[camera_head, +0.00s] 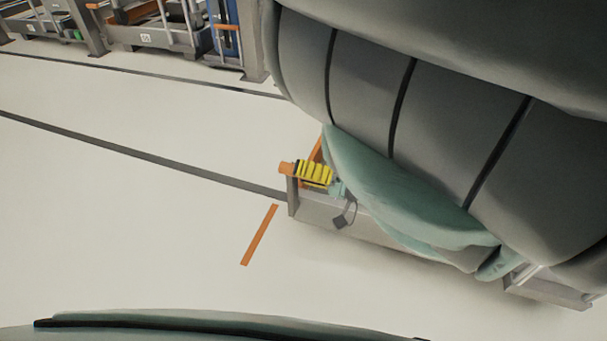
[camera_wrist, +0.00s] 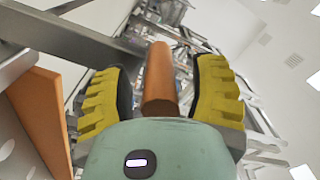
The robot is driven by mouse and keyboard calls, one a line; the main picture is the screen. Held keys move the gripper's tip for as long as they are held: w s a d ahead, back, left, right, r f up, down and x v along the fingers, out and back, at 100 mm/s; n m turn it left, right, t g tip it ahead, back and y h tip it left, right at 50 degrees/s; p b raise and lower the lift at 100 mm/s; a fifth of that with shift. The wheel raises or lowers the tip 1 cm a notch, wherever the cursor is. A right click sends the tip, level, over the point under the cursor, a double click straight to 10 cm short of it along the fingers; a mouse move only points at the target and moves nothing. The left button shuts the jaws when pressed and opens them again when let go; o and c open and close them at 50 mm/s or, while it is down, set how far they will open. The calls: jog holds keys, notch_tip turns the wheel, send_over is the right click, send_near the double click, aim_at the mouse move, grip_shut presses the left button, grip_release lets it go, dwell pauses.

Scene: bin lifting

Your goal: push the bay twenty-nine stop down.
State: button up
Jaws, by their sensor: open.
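An orange bar, which looks like the stop (camera_wrist: 158,78), stands between my two yellow fingers in the wrist view. In the head view my gripper (camera_head: 315,174) is at the left end of a low grey frame (camera_head: 330,217). The stop's orange end (camera_head: 287,168) shows just left of the fingers. No bay number is readable here. My arm hides much of the frame's right part.
An orange panel (camera_wrist: 40,120) and a grey beam (camera_wrist: 75,40) are close on the left in the wrist view. An orange floor strip (camera_head: 260,235) lies left of the frame. Racks with bins (camera_head: 150,35) stand at the back left. The pale floor on the left is clear.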

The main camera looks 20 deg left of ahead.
jog(key=shift+s+a, duration=0.1)
jog(key=shift+a, duration=0.05)
dwell(0.3)
grip_shut()
